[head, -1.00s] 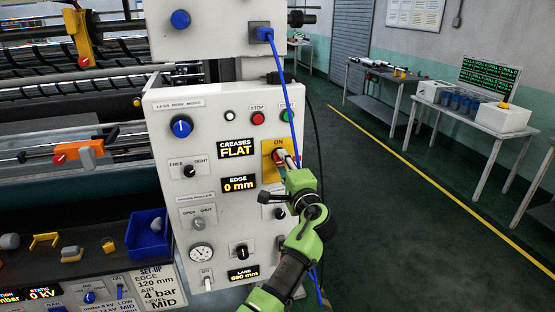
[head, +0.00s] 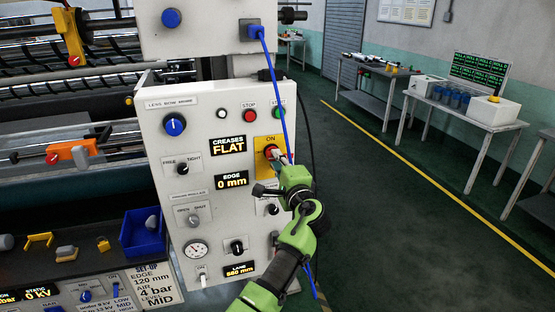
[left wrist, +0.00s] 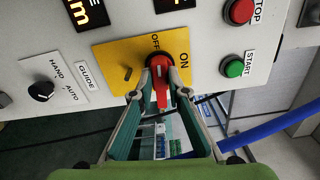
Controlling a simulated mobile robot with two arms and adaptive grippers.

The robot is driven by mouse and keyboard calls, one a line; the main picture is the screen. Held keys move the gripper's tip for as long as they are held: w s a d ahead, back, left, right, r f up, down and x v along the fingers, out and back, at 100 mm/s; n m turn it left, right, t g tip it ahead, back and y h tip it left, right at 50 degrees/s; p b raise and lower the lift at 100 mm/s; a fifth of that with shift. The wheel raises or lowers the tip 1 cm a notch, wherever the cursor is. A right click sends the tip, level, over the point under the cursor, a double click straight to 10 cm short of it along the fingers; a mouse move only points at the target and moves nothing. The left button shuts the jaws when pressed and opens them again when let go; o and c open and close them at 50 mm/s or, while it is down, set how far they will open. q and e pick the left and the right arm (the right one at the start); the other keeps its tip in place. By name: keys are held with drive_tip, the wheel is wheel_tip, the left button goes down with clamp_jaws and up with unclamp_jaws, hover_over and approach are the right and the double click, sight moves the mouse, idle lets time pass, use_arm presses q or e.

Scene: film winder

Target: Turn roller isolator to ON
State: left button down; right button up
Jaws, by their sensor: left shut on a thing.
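The roller isolator is a red rotary knob (head: 270,151) on a yellow plate (head: 261,171), on the right side of the white control panel. My left gripper (head: 280,160) comes from the lower right and covers part of it. In the left wrist view the red handle (left wrist: 160,76) sits between the fingertips (left wrist: 163,92), which are shut on it. There the handle stands roughly upright, lined up with the OFF label at the top. The ON label is to its right on the yellow plate (left wrist: 113,53). My right gripper is not in view.
A red STOP button (head: 250,116) and a green START button (head: 278,113) sit above the isolator. A blue cable (head: 277,85) hangs close beside my gripper. A guide selector (left wrist: 41,91) is nearby. The floor to the right is clear up to the tables.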

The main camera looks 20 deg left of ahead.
use_arm(q)
drive_tip(key=shift+a+r+m+p, duration=0.1)
drive_tip(key=shift+r+m+p, duration=0.1)
drive_tip(key=shift+m+p, duration=2.9)
drive_tip(key=shift+r+m+p, duration=0.2)
drive_tip(key=shift+m+p, duration=0.85)
drive_tip(key=shift+m, duration=4.35)
drive_tip(key=c, duration=2.2)
unclamp_jaws()
drive_tip(key=shift+o, duration=1.2)
drive_tip(key=shift+w+f, duration=0.15)
drive_tip(key=shift+f, duration=0.15)
drive_tip(key=v, duration=1.2)
